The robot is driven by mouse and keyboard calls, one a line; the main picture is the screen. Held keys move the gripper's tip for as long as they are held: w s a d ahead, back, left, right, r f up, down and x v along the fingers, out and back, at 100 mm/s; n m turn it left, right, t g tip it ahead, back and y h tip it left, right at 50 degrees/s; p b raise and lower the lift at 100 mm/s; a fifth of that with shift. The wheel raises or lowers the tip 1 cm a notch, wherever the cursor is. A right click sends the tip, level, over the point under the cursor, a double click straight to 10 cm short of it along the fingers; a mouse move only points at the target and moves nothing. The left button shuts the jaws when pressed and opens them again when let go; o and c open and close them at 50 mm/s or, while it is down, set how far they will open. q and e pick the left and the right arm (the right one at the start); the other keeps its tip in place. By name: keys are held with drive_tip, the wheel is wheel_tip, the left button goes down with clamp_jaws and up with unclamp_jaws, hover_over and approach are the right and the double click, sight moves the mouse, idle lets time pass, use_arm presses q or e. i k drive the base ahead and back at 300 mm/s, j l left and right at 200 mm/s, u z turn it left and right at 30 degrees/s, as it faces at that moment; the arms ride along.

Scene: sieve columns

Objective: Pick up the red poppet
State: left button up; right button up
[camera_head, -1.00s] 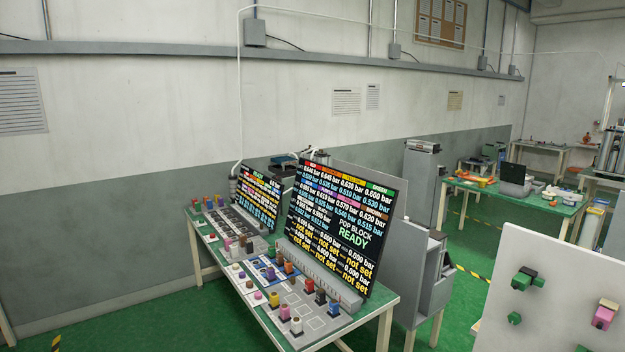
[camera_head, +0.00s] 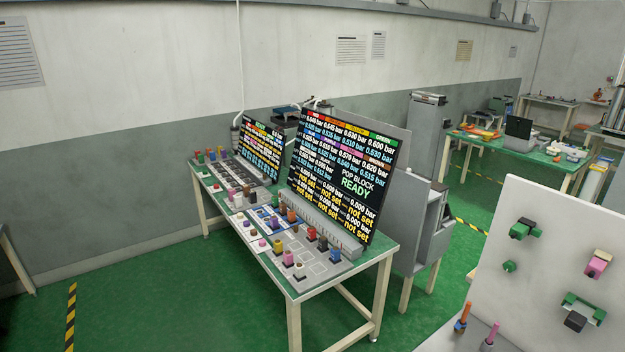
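Several small coloured poppet-like pieces stand on the near end of the green-topped table (camera_head: 330,283), in front of the larger screen. One with a red top (camera_head: 311,233) looks like the red poppet. It stands upright just in front of the grey ridged strip below the screen, with a dark piece (camera_head: 322,243) beside it. The pieces are small, so their exact shapes are hard to tell. Neither of my grippers is in view.
The larger screen (camera_head: 342,178) reads "POP BLOCK READY". A smaller screen (camera_head: 262,148) stands farther back on the table. A white panel (camera_head: 545,275) with coloured fittings is at the lower right. Green floor (camera_head: 180,305) lies open in front of the table.

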sight(311, 236)
drive_tip(key=i+j+z, duration=0.1)
drive_tip(key=z, duration=0.3)
drive_tip(key=i+j+z, duration=0.1)
drive_tip(key=z, duration=0.25)
drive_tip(key=i+j+z, duration=0.15)
drive_tip(key=j, duration=0.2)
drive_tip(key=i+j+z, duration=0.15)
drive_tip(key=j, duration=0.25)
drive_tip(key=i+j+z, duration=0.1)
drive_tip(key=j, duration=0.3)
drive_tip(key=i+j+z, duration=0.15)
drive_tip(key=j, duration=0.25)
drive_tip(key=i+j+z, duration=0.15)
drive_tip(key=j, duration=0.25)
drive_tip(key=i, duration=0.1)
